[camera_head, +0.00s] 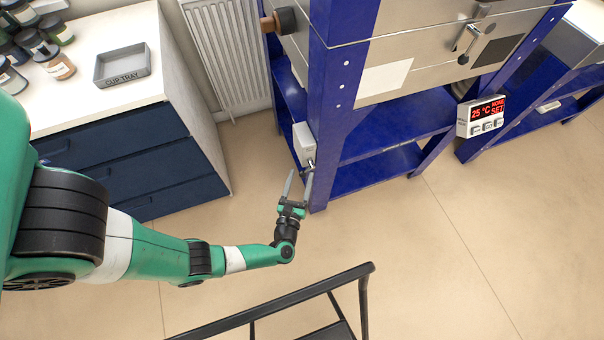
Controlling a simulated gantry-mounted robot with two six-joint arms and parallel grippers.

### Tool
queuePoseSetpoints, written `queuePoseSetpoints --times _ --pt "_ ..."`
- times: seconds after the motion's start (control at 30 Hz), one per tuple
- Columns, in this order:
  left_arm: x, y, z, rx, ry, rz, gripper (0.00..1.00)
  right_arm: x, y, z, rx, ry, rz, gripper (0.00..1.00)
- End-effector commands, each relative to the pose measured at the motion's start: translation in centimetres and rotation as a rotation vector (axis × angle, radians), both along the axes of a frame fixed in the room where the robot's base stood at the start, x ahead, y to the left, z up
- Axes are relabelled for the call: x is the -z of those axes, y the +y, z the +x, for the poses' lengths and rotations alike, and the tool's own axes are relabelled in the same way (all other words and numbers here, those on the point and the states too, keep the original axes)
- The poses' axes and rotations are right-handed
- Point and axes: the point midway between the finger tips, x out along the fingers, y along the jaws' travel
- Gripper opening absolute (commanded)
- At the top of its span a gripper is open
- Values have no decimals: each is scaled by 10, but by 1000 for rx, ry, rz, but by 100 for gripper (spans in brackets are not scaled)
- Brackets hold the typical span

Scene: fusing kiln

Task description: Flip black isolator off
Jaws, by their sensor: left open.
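A small pale box (304,139), which looks like the isolator's housing, is mounted low on the side of the blue kiln stand's front post. A small dark part, likely the black isolator lever (311,163), shows at its lower end; its position is too small to tell. My left gripper (298,178) is open, its two fingers pointing up toward the box. The right finger is at or very near the lever; I cannot tell whether they touch. The left finger is to the left of the post. My right gripper is not in view.
The blue stand (318,100) carries the metal kiln (430,45), with a controller (481,117) reading 25 °C at right. A navy drawer cabinet (110,150) with a grey tray (122,66) stands left, a radiator (225,50) behind. A black rail (290,305) is in front. Open floor lies right.

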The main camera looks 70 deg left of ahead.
Motion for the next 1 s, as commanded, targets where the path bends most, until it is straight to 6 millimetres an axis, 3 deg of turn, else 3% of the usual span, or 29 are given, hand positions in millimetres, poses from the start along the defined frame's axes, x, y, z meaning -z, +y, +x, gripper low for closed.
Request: queuePoseSetpoints --times 0.13,0.43,0.77,1.0 --pt "1 14 9 -2 -1 0 62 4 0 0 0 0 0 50" --pt "0 16 11 1 -1 1 62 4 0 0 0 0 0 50" --pt "0 16 11 1 -1 1 2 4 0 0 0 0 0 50" --pt "-1 16 11 -1 1 0 0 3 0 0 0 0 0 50"
